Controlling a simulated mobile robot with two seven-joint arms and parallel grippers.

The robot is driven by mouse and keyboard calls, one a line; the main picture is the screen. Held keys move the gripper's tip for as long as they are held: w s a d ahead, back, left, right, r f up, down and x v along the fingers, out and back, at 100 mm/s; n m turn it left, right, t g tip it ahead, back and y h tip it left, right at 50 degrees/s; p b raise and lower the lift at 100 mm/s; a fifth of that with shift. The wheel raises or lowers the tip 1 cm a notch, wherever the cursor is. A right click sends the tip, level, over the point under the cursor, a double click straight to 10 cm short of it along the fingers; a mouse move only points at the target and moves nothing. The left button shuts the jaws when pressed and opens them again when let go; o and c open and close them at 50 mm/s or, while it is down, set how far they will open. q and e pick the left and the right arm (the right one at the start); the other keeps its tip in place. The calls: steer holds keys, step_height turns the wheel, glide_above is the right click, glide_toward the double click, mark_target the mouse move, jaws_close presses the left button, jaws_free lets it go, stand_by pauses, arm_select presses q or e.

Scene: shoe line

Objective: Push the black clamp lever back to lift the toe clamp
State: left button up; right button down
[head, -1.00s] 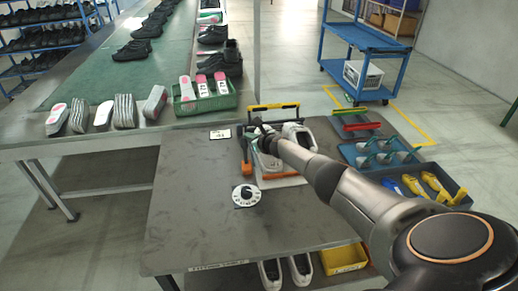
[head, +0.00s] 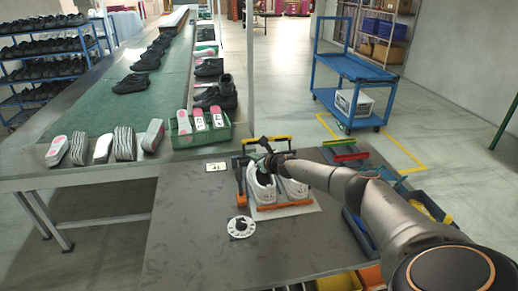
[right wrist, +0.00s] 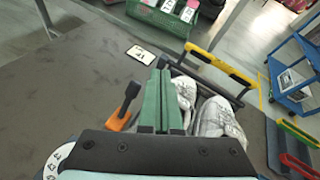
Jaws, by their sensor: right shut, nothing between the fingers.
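A pair of white shoes (head: 262,188) sits side by side in a fixture on the grey table. A yellow bar on a black frame (head: 281,140) spans its far end; the bar also shows in the right wrist view (right wrist: 222,66). A black lever (head: 240,174) with an orange lower end stands at the fixture's left side; it also shows in the right wrist view (right wrist: 131,94). My right gripper (head: 258,160) is over the far left part of the fixture. Its green fingers (right wrist: 158,80) are shut and empty, right of the lever. Contact cannot be told. My left gripper is not in view.
A white dial (head: 240,228) and a small card (head: 215,166) lie on the table. A green crate (head: 199,134) stands on the bench at the back left. Coloured trays line the right edge, partly behind my right arm. The table's left part is clear.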

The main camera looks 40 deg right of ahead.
steer(key=r, duration=0.1)
steer(key=s+r, duration=0.1)
steer(key=d+r, duration=0.1)
steer(key=shift+s+r, duration=0.15)
steer(key=shift+r, duration=0.15)
stand_by(0.5)
steer(key=shift+a, duration=0.1)
